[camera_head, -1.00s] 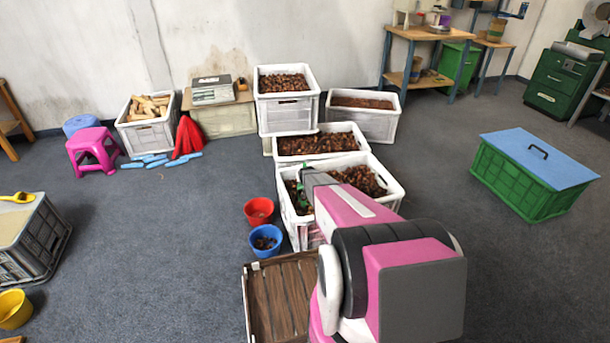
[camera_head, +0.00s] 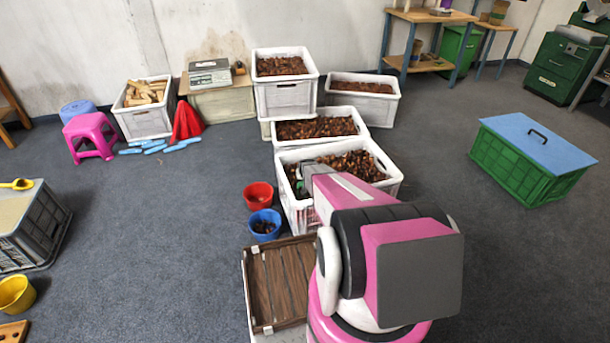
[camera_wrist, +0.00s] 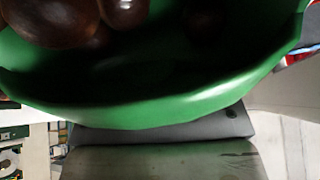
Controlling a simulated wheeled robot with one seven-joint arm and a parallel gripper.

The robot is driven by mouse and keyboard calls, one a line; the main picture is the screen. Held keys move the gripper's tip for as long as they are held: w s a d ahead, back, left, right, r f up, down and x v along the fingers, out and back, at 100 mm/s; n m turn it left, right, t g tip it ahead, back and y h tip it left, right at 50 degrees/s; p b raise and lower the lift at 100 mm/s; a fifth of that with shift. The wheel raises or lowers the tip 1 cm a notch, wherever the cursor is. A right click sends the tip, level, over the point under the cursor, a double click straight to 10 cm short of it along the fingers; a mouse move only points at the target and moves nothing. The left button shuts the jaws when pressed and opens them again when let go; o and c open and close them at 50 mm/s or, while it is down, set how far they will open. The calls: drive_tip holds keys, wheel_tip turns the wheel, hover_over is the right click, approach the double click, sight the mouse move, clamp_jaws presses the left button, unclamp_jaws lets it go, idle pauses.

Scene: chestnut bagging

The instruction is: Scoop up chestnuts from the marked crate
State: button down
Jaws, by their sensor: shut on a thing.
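A green scoop or bowl (camera_wrist: 150,108) fills the upper part of the wrist view, with a few dark brown chestnuts (camera_wrist: 55,22) inside at its upper left. My gripper (camera_wrist: 160,135) is shut on the scoop; grey gripper parts show just below its rim. In the head view my pink arm reaches over the nearest white crate (camera_head: 296,215), which is well filled with chestnuts (camera_head: 358,166). I cannot make out a mark on any crate.
Behind it stand more white crates of chestnuts (camera_head: 281,141) (camera_head: 260,98). A red bowl (camera_head: 258,188) and a blue bowl (camera_head: 263,216) sit left of the near crate. A slatted wooden tray (camera_head: 256,325) lies in front. A green lidded crate (camera_head: 525,185) stands right.

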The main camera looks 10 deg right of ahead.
drive_tip(key=shift+s+a+f+g, duration=0.1)
drive_tip(key=shift+s+f+g, duration=0.1)
drive_tip(key=shift+s+g, duration=0.35)
drive_tip(key=shift+w+r+g, duration=0.25)
drive_tip(key=shift+r+g, duration=0.15)
drive_tip(key=shift+g, duration=0.25)
drive_tip(key=shift+r, duration=0.25)
drive_tip(key=shift+g+y, duration=0.3)
drive_tip(key=shift+g, duration=0.6)
drive_tip(key=shift+w+d+r, duration=0.1)
drive_tip(key=shift+w+r, duration=0.15)
drive_tip(key=shift+r, duration=1)
drive_tip(key=shift+w+d+r, duration=0.1)
drive_tip(key=shift+w+r, duration=0.2)
drive_tip(key=shift+r, duration=0.9)
drive_tip(key=shift+w+r, duration=0.25)
drive_tip(key=shift+r, duration=1)
